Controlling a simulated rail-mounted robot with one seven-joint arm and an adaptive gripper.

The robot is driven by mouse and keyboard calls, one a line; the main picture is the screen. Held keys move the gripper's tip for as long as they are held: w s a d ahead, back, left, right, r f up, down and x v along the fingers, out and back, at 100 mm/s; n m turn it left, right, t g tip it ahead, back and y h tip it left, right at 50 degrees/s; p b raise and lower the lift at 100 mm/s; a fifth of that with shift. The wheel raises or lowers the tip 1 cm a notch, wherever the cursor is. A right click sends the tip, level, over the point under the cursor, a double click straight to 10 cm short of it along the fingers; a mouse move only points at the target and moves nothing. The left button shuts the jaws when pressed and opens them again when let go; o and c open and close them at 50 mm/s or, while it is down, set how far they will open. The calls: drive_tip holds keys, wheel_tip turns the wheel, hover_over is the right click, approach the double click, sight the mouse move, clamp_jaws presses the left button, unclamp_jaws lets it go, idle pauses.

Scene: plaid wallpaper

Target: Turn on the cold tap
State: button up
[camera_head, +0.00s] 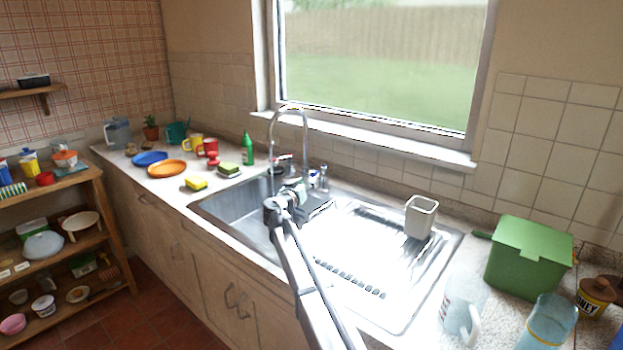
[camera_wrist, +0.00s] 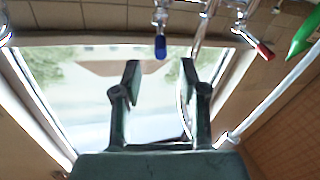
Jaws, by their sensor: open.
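The cold tap, with a blue-tipped lever (camera_wrist: 160,47), is at the upper middle of the wrist view. In the head view its chrome body (camera_head: 322,180) stands behind the sink, just right of my gripper. The hot tap with a red lever (camera_wrist: 265,50) is to the right in the wrist view. The curved chrome spout (camera_head: 305,130) rises between the taps. My gripper (camera_wrist: 159,72) is open and empty, over the sink. The blue lever lies between the lines of its two fingers, just beyond the tips, with no clear contact. The exact depth gap is hard to tell.
The steel sink (camera_head: 232,213) and drainer lie beneath my arm. A white cup (camera_head: 421,217) stands on the drainer. A green bottle (camera_head: 248,150) and yellow sponge (camera_head: 196,183) are left of the sink. A green box (camera_head: 528,258) is at right. The window sill is behind the taps.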

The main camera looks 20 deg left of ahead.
drive_tip(key=s, duration=0.4)
drive_tip(key=shift+a, duration=0.25)
